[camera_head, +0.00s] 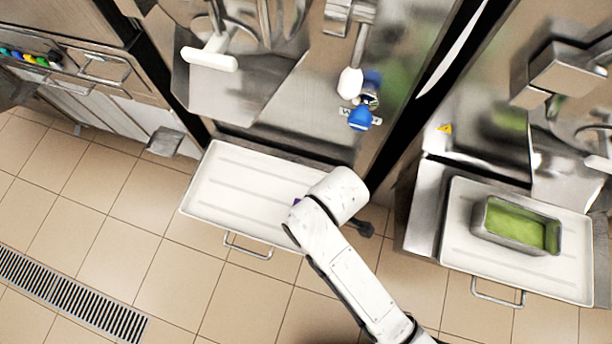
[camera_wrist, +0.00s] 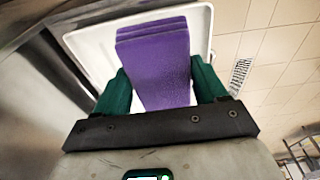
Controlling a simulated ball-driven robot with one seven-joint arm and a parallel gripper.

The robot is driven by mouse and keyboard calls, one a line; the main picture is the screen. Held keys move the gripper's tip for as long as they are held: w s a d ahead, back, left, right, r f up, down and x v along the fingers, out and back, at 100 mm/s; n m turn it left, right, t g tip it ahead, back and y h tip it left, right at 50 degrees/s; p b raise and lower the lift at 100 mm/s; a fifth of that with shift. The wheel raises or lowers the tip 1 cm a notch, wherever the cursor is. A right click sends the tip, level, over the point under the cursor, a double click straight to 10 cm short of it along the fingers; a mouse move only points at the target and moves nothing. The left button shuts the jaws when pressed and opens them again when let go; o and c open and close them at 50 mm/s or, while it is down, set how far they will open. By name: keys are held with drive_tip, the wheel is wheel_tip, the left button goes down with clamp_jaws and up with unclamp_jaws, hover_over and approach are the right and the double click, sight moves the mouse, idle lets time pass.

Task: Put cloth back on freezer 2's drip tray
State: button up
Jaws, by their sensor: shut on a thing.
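A folded purple cloth (camera_wrist: 155,65) sits between the two dark green fingers of my gripper (camera_wrist: 160,85) in the wrist view. My gripper is shut on it. The white drip tray (camera_wrist: 204,22) lies beyond the cloth in that view. In the head view this tray (camera_head: 240,185) is under the middle freezer, and my white arm reaches over its right end. Only a small purple patch of the cloth (camera_head: 297,202) shows beside my arm there; my gripper is hidden. I cannot tell whether the cloth touches the tray. No freezer number is readable.
The freezer at right has its own white tray (camera_head: 460,225) holding a metal pan (camera_head: 515,227) with green contents. Tiled floor (camera_head: 190,270) is clear at front, with a drain grate (camera_head: 70,295).

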drive_tip(key=w+f, duration=0.1)
drive_tip(key=w+a+f, duration=0.1)
drive_tip(key=f, duration=0.1)
drive_tip(key=w+a+f, duration=0.1)
drive_tip(key=f, duration=0.1)
drive_tip(key=shift+b, duration=0.3)
drive_tip(key=shift+w+a+f, duration=0.1)
drive_tip(key=shift+w+f, duration=0.05)
drive_tip(key=shift+f, duration=1.5)
drive_tip(key=shift+f, duration=0.15)
drive_tip(key=o, duration=1)
drive_tip(key=r, duration=0.4)
drive_tip(key=d+r, duration=0.1)
drive_tip(key=r, duration=0.3)
drive_tip(key=r+p, duration=0.1)
drive_tip(key=r, duration=0.3)
drive_tip(key=shift+s+d+r, duration=0.1)
drive_tip(key=shift+s+d, duration=0.2)
